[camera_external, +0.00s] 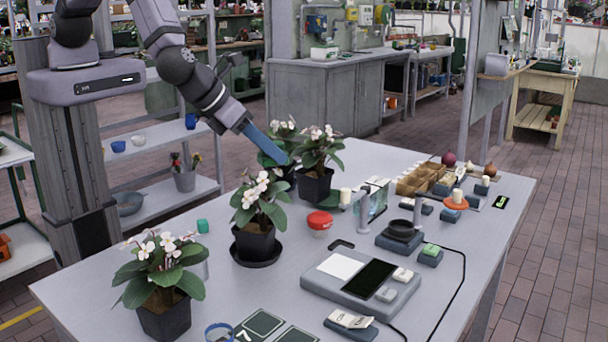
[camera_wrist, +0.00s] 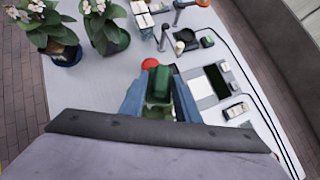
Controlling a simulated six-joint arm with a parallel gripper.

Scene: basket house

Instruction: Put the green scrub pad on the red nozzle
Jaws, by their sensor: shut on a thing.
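A green block-shaped thing, which looks like the green scrub pad (camera_wrist: 159,84), is between the blue fingers of my gripper (camera_wrist: 160,96) in the wrist view. The gripper is shut on it. A rounded red top on a pale body, possibly the red nozzle (camera_external: 319,220), stands mid-table. In the wrist view, this red thing (camera_wrist: 150,63) shows just beyond the pad, partly hidden by it.
Potted white-flowered plants (camera_external: 312,184) stand at the left and back of the table (camera_external: 480,240). A scale with a dark screen (camera_external: 368,281) is at front right. A stand with a black ring (camera_external: 403,230) is beyond it. Small boxes crowd the far right.

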